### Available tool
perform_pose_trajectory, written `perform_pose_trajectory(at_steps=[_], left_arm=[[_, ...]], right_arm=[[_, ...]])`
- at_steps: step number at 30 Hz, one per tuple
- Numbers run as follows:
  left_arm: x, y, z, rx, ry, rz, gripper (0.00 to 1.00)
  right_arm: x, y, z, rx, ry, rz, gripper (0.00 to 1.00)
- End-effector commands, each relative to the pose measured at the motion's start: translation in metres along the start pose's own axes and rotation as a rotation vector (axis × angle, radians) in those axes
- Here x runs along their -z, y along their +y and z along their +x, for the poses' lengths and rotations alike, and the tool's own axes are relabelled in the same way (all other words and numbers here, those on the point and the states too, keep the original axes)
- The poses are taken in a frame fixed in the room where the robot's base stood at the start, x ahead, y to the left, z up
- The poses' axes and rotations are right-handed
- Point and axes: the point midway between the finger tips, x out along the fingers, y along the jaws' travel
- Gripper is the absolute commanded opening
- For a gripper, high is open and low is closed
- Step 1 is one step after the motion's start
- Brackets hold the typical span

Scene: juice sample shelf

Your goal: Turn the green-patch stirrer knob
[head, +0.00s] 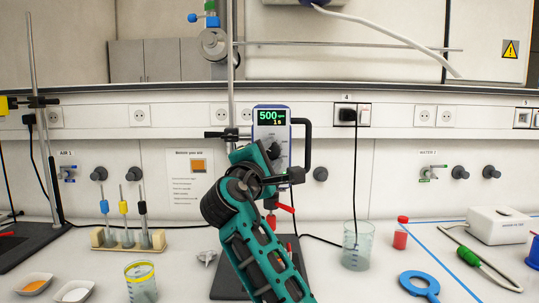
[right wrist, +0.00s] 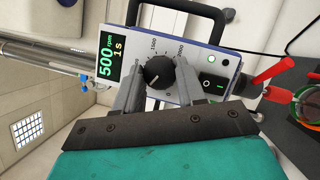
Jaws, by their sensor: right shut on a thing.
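The stirrer (head: 270,118) is a white and blue box on a pole, with a black handle and a green display reading 500 rpm and 1 s. Its dark round knob (right wrist: 158,73) shows on the scaled front panel in the right wrist view, with a pale pointer mark. My right gripper (right wrist: 158,78) is shut on the knob, one grey finger on each side of it. In the head view my right gripper (head: 273,158) is in front of the stirrer's panel and hides most of the knob. I cannot make out a green patch on the stirrer. My left gripper is not in view.
A red-handled clamp (right wrist: 272,76) is beside the stirrer. A beaker (head: 356,245), a red-capped bottle (head: 401,233) and a blue ring (head: 419,284) are to the right. A black cable hangs right of the stirrer.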

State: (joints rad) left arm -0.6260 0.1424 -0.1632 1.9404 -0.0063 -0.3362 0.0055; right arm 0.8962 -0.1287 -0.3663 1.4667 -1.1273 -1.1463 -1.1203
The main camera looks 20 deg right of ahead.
Motion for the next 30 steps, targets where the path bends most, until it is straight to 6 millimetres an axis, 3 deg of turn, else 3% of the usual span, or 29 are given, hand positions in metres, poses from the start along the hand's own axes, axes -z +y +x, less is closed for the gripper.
perform_pose_trajectory(at_steps=[18,19,26,30], left_arm=[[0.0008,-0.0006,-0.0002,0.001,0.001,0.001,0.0],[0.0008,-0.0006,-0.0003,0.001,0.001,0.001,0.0],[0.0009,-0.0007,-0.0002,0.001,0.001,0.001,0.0],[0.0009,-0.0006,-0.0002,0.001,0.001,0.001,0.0]], right_arm=[[0.0003,0.0007,-0.0002,0.014,0.0,0.037,0.09],[0.0003,0.0007,-0.0002,0.014,0.0,0.037,0.42],[0.0001,0.0006,0.0,0.014,-0.001,0.036,0.64],[0.0,0.0005,0.0,0.014,-0.001,0.036,0.65]])
